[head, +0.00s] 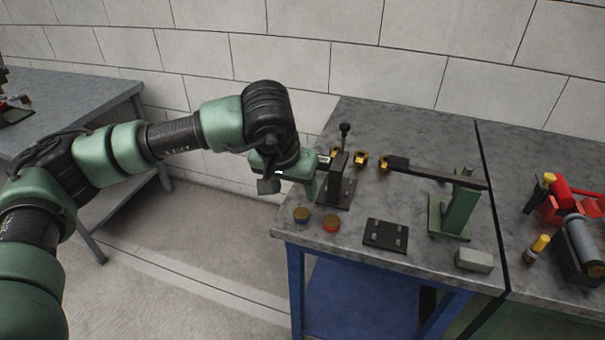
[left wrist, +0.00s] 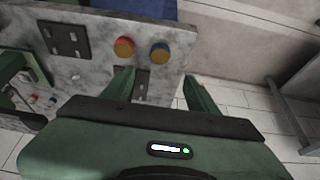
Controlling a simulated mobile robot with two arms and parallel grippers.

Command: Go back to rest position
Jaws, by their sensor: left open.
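My left arm reaches in from the left in the head view. My left gripper (head: 308,184) is over the left edge of the grey-topped workbench (head: 405,258), beside a dark bracket with a black-knobbed lever (head: 345,150). In the left wrist view the two green fingers of my left gripper (left wrist: 160,92) stand apart with nothing between them. One finger is over the bench top and the other over the floor past its edge. The gripper's body hides part of the bracket in the head view. My right gripper is not in view.
A blue-sided button (head: 301,215) and a red-sided one (head: 331,223) sit near the bench's front left. Open floor (head: 190,260) lies left of the bench.

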